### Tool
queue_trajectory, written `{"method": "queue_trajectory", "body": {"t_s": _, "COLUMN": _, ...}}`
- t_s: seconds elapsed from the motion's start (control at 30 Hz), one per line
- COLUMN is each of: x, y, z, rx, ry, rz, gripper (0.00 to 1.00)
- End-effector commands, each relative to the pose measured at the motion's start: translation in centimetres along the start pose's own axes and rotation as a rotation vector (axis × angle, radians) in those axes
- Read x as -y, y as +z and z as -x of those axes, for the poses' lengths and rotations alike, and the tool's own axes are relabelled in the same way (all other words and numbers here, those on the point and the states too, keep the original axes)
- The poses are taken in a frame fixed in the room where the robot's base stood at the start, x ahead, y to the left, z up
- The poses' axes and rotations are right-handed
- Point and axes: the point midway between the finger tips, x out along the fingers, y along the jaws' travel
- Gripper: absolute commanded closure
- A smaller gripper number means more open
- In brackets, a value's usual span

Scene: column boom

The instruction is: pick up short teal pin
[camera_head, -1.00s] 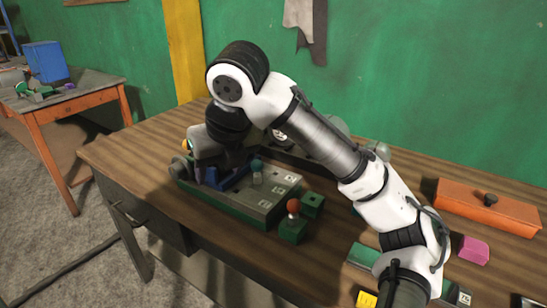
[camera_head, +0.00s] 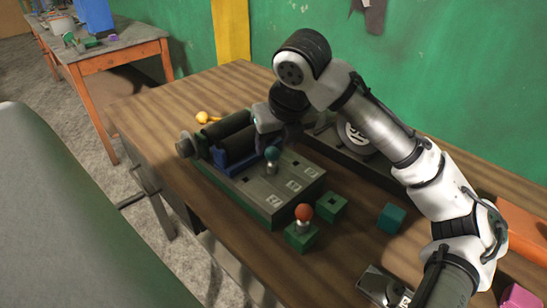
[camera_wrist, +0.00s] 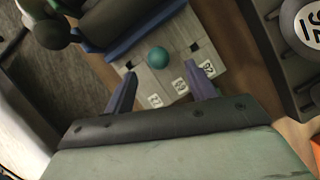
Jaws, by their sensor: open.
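The short teal pin has a teal ball head (camera_head: 272,154) on a grey shank. It stands upright in a grey-topped green block (camera_head: 262,196) with square holes and white number labels. In the wrist view the ball head (camera_wrist: 158,57) shows from above, hiding its shank. My gripper (camera_wrist: 163,82) is open, its two dark fingers spread apart. The ball lies beyond the fingertips in that picture, roughly between their lines, and no contact shows. In the head view the gripper's end is dark and indistinct behind the pin.
An orange-headed pin (camera_head: 303,213) stands in a small green block in front. An empty green block (camera_head: 331,206) and a teal cube (camera_head: 391,218) lie to the right. Dark rollers (camera_head: 232,137) on a blue support adjoin the block's far left. The table's front left is bare.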

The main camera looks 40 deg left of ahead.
Motion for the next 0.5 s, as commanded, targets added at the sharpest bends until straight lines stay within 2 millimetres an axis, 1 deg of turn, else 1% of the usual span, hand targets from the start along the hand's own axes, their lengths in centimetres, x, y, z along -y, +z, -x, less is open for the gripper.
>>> {"method": "queue_trajectory", "body": {"t_s": 0.03, "x": 0.0, "y": 0.0, "z": -0.8, "rx": -0.001, "ry": 0.001, "rz": -0.001, "gripper": 0.44}}
{"method": "queue_trajectory", "body": {"t_s": 0.1, "x": 0.0, "y": 0.0, "z": -1.6, "rx": -0.001, "ry": 0.001, "rz": -0.001, "gripper": 0.44}}
{"method": "queue_trajectory", "body": {"t_s": 0.33, "x": -0.1, "y": -0.1, "z": -3.3, "rx": -0.001, "ry": 0.000, "rz": 0.000, "gripper": 0.44}}
{"method": "queue_trajectory", "body": {"t_s": 0.5, "x": -0.2, "y": -0.4, "z": -5.8, "rx": -0.001, "ry": 0.000, "rz": -0.001, "gripper": 0.44}}
